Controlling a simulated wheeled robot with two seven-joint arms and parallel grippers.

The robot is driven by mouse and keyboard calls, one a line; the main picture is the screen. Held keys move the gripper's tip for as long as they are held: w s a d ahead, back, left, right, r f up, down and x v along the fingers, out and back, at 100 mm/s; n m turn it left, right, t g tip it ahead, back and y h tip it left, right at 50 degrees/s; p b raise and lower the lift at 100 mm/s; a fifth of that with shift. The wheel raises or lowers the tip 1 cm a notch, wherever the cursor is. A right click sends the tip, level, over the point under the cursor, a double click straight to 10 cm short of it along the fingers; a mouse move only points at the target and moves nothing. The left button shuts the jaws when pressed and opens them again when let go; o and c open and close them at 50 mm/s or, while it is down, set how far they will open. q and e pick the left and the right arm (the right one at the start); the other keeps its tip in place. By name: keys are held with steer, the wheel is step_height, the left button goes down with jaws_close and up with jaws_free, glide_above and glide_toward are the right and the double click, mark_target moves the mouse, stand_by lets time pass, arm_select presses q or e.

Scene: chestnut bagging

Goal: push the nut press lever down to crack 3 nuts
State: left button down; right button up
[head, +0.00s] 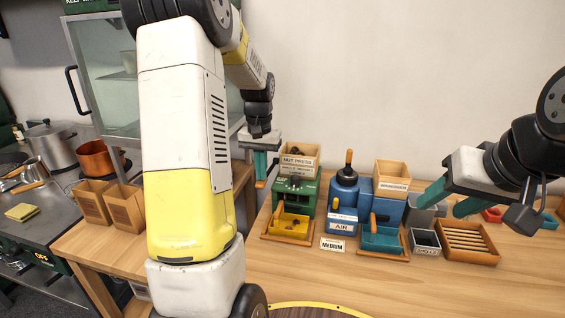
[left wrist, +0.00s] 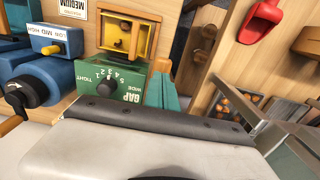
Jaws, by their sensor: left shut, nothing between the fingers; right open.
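The green nut press (head: 297,190) stands on the wooden table, with a wooden hopper (head: 300,157) holding brown nuts on top and a yellow tray (head: 289,224) in front. In the left wrist view its green front (left wrist: 118,80) shows a black gap knob, with the yellow tray (left wrist: 122,36) beyond. My left gripper (head: 261,172) is shut and empty, pointing down just left of the press; its teal fingers show in the left wrist view (left wrist: 163,92). A small orange piece shows at its fingertips; I cannot tell if this is the press lever. My right gripper (head: 450,197) is open and empty at the right.
A blue air machine (head: 343,198) with an upright wooden-handled lever stands right of the press, beside another blue unit with a teal tray (head: 382,239). A slatted wooden tray (head: 468,242) lies farther right. Cardboard boxes (head: 125,208) and a copper pot (head: 95,158) are at the left.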

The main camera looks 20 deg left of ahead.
mark_target(261, 186)
arm_select(q)
steer(key=shift+s+f, duration=0.15)
steer(key=shift+f, duration=1.05)
steer(key=shift+s+f, duration=0.2)
steer(key=shift+f, duration=1.05)
steer(key=shift+w+r, duration=0.15)
steer(key=shift+r, duration=1.45)
steer(key=shift+w+r, duration=0.15)
steer(key=shift+r, duration=1.4)
steer(key=shift+w+r, duration=0.15)
steer(key=shift+r, duration=1.45)
steer(key=shift+f, duration=0.15)
